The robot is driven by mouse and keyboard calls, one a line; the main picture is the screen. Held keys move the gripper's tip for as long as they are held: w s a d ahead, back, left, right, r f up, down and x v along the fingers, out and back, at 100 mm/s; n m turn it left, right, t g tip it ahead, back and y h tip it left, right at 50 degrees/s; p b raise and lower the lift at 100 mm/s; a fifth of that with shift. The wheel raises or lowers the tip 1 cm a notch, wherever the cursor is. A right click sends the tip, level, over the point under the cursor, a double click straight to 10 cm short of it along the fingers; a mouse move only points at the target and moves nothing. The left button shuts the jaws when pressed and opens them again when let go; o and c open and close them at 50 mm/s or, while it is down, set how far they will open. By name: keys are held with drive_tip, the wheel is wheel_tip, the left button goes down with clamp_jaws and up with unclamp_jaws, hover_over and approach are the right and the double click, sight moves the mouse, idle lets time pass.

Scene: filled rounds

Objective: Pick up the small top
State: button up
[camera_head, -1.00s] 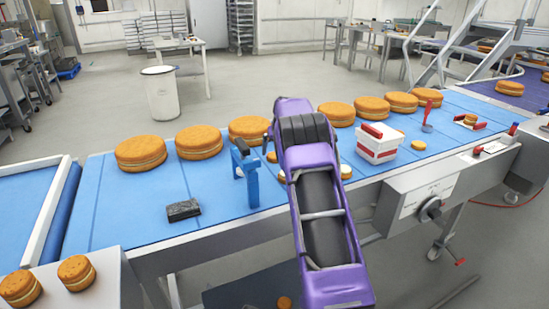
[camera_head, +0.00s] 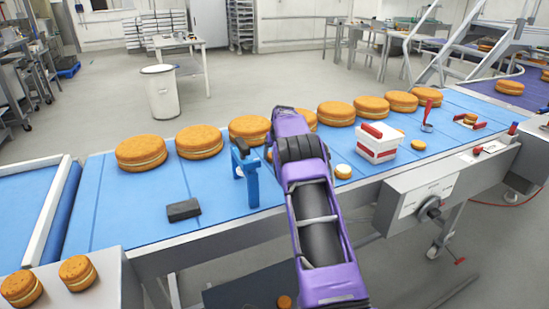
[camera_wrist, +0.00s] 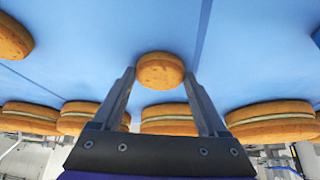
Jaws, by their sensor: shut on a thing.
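The small top (camera_wrist: 160,70) is a small, round, orange-brown cake disc, seen in the wrist view between the two grey fingers of my gripper (camera_wrist: 159,76). The fingers are shut on its sides near their tips. Blue belt surface shows around it; I cannot tell whether it touches the belt. In the head view my purple arm reaches over the belt and hides the gripper and most of what is beneath it. A small round piece with a pale top (camera_head: 343,171) lies on the belt just right of my arm.
A row of large filled rounds (camera_head: 141,152) stands along the belt's far side. A blue stand (camera_head: 246,178) is close left of my arm, with a dark block (camera_head: 183,210) further left. A red and white box (camera_head: 377,146) and a small round (camera_head: 418,145) are at right.

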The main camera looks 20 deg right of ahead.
drive_tip(key=shift+r, duration=0.1)
wheel_tip(320, 180, up, 9)
drive_tip(key=s+a+r+b, duration=0.1)
drive_tip(key=s+b, duration=0.2)
drive_tip(key=s, duration=1.1)
drive_tip(key=shift+w+f+b, duration=0.2)
drive_tip(key=shift+f+b, duration=1.95)
drive_tip(key=shift+f, duration=0.65)
drive_tip(key=shift+f+b, duration=0.6)
drive_tip(key=shift+f, duration=0.2)
drive_tip(key=o, duration=0.8)
wheel_tip(320, 180, up, 7)
drive_tip(key=p, duration=0.4)
drive_tip(key=shift+p, duration=0.35)
